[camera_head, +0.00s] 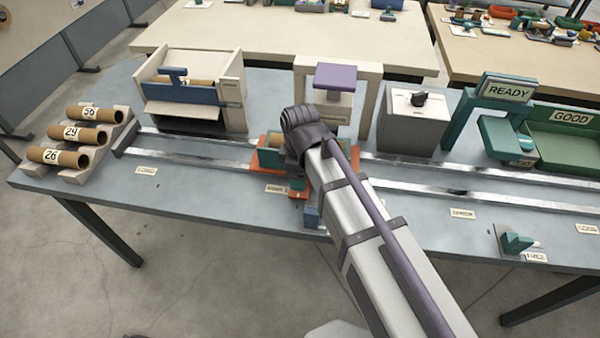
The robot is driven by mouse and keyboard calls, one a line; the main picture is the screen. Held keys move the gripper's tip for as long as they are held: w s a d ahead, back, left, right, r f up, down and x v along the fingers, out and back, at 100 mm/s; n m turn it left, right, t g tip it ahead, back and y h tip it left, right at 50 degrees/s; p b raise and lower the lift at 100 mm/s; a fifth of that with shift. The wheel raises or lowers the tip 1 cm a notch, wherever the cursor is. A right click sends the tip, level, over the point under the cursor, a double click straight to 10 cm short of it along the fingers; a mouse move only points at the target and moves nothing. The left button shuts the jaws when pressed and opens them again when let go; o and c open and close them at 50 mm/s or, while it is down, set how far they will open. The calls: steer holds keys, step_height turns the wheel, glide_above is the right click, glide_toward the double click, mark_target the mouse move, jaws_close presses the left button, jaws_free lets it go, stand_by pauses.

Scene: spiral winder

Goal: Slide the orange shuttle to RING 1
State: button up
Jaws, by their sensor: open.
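The orange shuttle (266,168) sits on the two metal rails, at the middle of the bench in front of the purple-topped cream stand. It carries teal side pieces, and a brown tube seems to lie between them. My gripper (297,172) is over the shuttle's right part, pointing down. My dark wrist and arm hide its fingertips and much of the shuttle, so I cannot tell whether they touch. A small label (278,188) lies in front of the shuttle, too small to read surely. I cannot make out RING 1.
Three numbered tubes (75,133) rest on a rack at left. A cream box (222,88), a purple-topped stand (345,78), a grey box with a knob (411,124) and a teal READY stand (508,92) line the back. A teal lever (517,242) is by FREE.

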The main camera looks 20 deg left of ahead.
step_height(320, 180, up, 10)
steer(key=p, duration=0.8)
steer(key=shift+f, duration=0.2)
steer(key=shift+m, duration=0.7)
steer(key=d+m, duration=1.9)
steer(key=d, duration=1.7)
steer(key=shift+w+d, duration=0.15)
